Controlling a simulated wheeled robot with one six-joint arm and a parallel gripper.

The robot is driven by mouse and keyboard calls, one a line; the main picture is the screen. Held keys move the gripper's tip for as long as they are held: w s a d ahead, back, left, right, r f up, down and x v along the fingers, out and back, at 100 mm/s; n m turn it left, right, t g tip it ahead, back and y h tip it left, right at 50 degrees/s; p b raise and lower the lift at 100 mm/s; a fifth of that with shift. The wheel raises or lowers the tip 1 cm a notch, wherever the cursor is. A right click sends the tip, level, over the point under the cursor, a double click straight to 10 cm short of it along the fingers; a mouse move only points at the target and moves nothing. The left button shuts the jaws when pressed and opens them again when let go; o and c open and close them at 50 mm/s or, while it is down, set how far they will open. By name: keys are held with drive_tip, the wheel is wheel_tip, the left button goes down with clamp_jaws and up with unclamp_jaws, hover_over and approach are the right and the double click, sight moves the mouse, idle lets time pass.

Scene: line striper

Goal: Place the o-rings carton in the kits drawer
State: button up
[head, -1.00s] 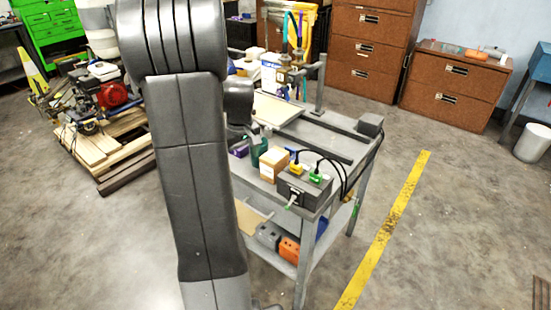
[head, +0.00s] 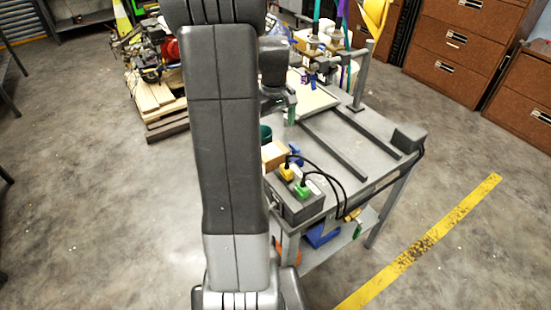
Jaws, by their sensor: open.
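A small tan cardboard carton (head: 273,155) sits on the cart top beside the power box, its left part hidden by my arm. No label can be read, so I cannot tell if it is the o-rings carton. Brown drawer cabinets stand at the back right, one tall (head: 463,40) and one at the right edge (head: 523,90). Their drawers look shut, and I cannot tell which is the kits drawer. My gripper (head: 283,113) is open over the cart top, behind and above the carton, partly hidden by my arm. No held thing shows.
The grey cart (head: 335,165) carries a power box (head: 295,203) with cables, a dark green container (head: 265,133), rails and an upright post (head: 362,75). A pallet (head: 160,105) stands left. Floor is clear around the yellow line (head: 425,240).

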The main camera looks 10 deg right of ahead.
sight(272, 150)
wheel_tip(272, 150, down, 7)
drive_tip(key=shift+a+r, duration=0.1)
drive_tip(key=shift+r, duration=0.05)
drive_tip(key=shift+w+a+f+p, duration=0.15)
drive_tip(key=shift+f+p, duration=0.15)
drive_tip(key=shift+f, duration=1.05)
drive_tip(key=shift+w+a+f+p, duration=0.15)
drive_tip(key=shift+f+p, duration=0.15)
drive_tip(key=shift+f, duration=1)
drive_tip(key=c, duration=1)
drive_tip(key=shift+o, duration=0.2)
